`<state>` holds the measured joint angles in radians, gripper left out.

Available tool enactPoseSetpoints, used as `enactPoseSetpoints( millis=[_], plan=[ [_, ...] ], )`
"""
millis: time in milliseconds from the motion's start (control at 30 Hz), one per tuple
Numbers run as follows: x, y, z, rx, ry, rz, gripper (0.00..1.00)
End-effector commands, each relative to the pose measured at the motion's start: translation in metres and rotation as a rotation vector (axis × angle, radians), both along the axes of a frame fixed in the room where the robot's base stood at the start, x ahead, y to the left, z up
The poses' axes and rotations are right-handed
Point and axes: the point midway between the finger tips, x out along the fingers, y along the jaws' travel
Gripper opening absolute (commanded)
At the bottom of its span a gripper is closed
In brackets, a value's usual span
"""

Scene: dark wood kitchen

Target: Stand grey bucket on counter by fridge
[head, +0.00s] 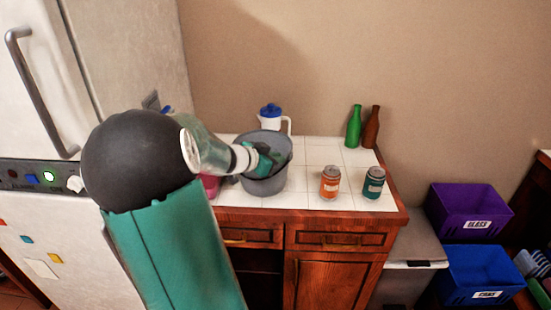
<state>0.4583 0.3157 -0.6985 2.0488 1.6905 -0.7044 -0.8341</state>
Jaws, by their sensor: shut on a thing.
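The grey bucket (264,186) is upright at the white tiled counter (314,200), toward its left part near the fridge (130,50). My gripper (268,160) reaches over the bucket's near left rim and is shut on the bucket. My arm hides part of the counter between the bucket and the fridge. I cannot tell whether the bucket's base rests on the tiles or hangs slightly above them.
A white jug with blue lid (271,119) stands behind the bucket. An orange can (330,182), a teal can (373,183), a green bottle (354,127) and a brown bottle (371,127) stand to the right. A pink thing (210,185) is partly hidden left of the bucket.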

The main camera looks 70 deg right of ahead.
Motion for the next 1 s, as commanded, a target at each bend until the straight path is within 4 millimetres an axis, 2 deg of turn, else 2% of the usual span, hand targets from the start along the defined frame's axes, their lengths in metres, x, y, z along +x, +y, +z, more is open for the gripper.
enactPoseSetpoints(
  millis=[200, 233, 333, 700, 867, 1000],
  plan=[
    [0.000, 0.000, -0.003, -0.001, 0.001, 0.000, 0.00],
    [0.000, 0.000, -0.003, 0.000, 0.000, 0.000, 0.14],
    [0.000, 0.000, -0.003, 0.000, 0.000, 0.000, 0.31],
    [0.001, 0.001, 0.002, -0.001, -0.001, 0.001, 0.31],
    [0.012, 0.019, 0.011, -0.001, -0.004, 0.003, 0.31],
    [0.026, 0.043, 0.024, 0.000, -0.005, 0.005, 0.31]
  ],
)
